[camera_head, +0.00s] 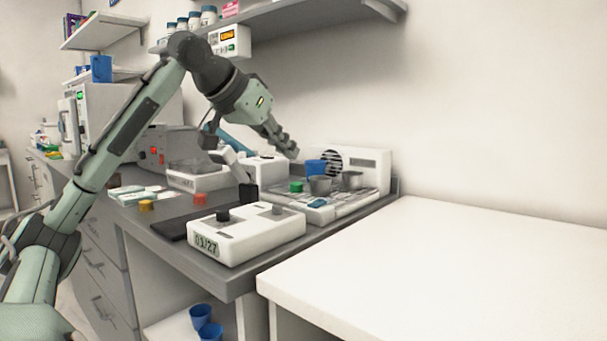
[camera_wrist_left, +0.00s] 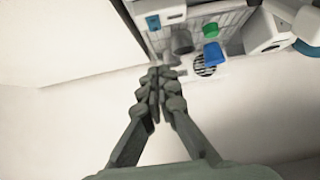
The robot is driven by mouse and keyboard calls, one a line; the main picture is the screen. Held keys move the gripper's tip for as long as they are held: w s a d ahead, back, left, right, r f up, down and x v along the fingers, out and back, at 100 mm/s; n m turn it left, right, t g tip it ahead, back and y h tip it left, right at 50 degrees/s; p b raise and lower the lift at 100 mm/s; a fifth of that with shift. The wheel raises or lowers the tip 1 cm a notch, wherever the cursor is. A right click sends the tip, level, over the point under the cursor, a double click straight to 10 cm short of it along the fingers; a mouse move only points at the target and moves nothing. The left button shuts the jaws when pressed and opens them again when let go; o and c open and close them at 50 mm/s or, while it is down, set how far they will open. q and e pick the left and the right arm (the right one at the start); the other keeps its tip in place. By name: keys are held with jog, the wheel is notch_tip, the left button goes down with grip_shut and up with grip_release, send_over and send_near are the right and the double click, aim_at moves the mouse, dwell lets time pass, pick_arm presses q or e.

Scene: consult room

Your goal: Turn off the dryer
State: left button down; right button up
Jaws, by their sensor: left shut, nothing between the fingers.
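The dryer (camera_head: 372,163) is a white unit with a round dark fan grille at the back of the grey counter. Its rack in front holds a blue cup (camera_head: 316,167), grey cups (camera_head: 350,180) and a green piece (camera_head: 296,186). In the left wrist view the dryer's grille (camera_wrist_left: 205,64) shows at the top, with the rack beside it. My left gripper (camera_head: 289,148) is shut and empty, pointing down to the right. In the head view it appears above and just left of the dryer. Its fingertips (camera_wrist_left: 157,78) overlap the dryer's edge in the wrist view; contact cannot be told.
A white device with a display (camera_head: 245,237) stands at the counter's front. A white tray and a red-lit box (camera_head: 153,152) stand farther left. A shelf (camera_head: 290,27) hangs above. The white table (camera_head: 450,270) at right is bare.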

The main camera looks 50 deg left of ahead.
aim_at(313, 204)
pick_arm(q)
jog(key=p+x, duration=0.2)
jog(key=x, duration=0.7)
jog(key=shift+w+a, duration=0.1)
jog(key=shift+w, duration=0.05)
jog(key=f, duration=0.2)
jog(key=f+b, duration=0.1)
jog(key=shift+w+f, duration=0.25)
jog(key=shift+f, duration=0.4)
pick_arm(e)
jog(key=shift+w+f, duration=0.6)
jog(key=shift+f, duration=0.15)
